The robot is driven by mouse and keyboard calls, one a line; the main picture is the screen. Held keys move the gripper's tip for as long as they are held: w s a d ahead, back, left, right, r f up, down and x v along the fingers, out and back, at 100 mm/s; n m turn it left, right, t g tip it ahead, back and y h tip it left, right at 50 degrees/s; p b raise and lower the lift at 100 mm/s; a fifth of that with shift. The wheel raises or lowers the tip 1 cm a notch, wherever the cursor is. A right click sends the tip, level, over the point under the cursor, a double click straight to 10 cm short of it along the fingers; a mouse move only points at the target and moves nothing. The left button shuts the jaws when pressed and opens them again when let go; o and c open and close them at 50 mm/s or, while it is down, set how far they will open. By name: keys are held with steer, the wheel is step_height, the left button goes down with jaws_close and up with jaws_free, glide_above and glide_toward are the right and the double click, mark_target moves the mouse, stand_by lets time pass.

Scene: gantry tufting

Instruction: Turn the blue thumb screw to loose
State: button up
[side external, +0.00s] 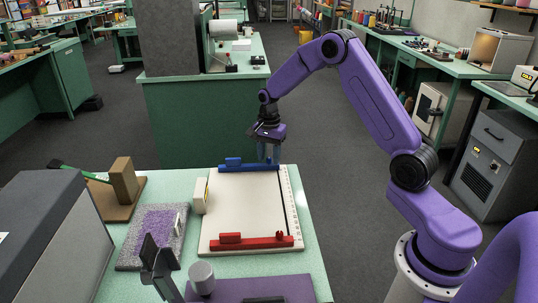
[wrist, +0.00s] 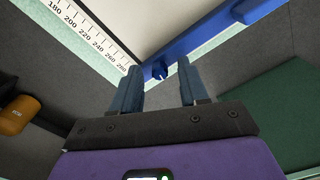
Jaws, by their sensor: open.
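The blue thumb screw (wrist: 159,71) is a small blue knob at the near end of the blue bar (wrist: 197,38). In the wrist view it shows between the two fingertips of my gripper (wrist: 158,66), with a gap to either side. My gripper is open, with its fingers pointing down. In the side external view my gripper (side external: 268,153) is at the right end of the blue bar (side external: 236,167), at the far edge of the white board (side external: 242,208). The fingers hide the screw there. I cannot tell which way the screw is set.
A red bar (side external: 250,243) with its own red knob (side external: 280,236) lies across the board's near end. A ruler (side external: 298,208) runs along the board's right edge. A small cream block (side external: 200,195) stands at its left, near a purple tufted pad (side external: 153,236).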

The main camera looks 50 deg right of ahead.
jaws_close()
steer(key=shift+n, duration=0.3)
steer(key=n, duration=0.4)
steer(key=shift+n, duration=0.3)
steer(key=n, duration=0.4)
steer(key=shift+n, duration=0.3)
steer(key=n, duration=1)
steer(key=shift+w, duration=0.1)
